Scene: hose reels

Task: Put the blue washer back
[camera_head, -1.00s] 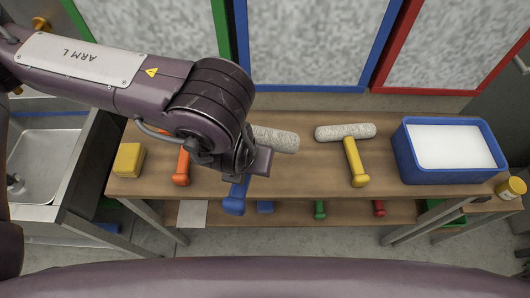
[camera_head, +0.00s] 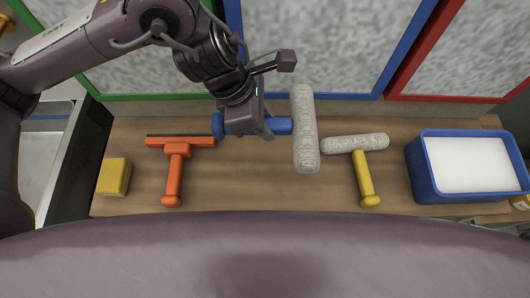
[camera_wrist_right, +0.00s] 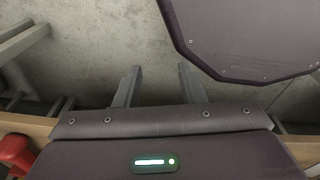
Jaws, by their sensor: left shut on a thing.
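The blue washer has a blue handle (camera_head: 278,126) and a fuzzy white roller head (camera_head: 305,130). My left gripper (camera_head: 258,122) is shut on its handle in the head view. The handle lies sideways, its butt end (camera_head: 217,125) to the left and the roller to the right, pointing front to back. The washer looks raised above the wooden table (camera_head: 240,185). The gripper hides part of the handle. My right gripper (camera_wrist_right: 158,82) shows in the right wrist view with its two fingers apart and nothing between them, over grey floor.
An orange squeegee (camera_head: 174,170) and a yellow sponge (camera_head: 114,177) lie on the left. A yellow-handled washer (camera_head: 364,178) lies right of the blue one, its roller close by. A blue tub (camera_head: 425,180) of white liquid stands at right. Framed panes (camera_head: 300,45) rise behind the table.

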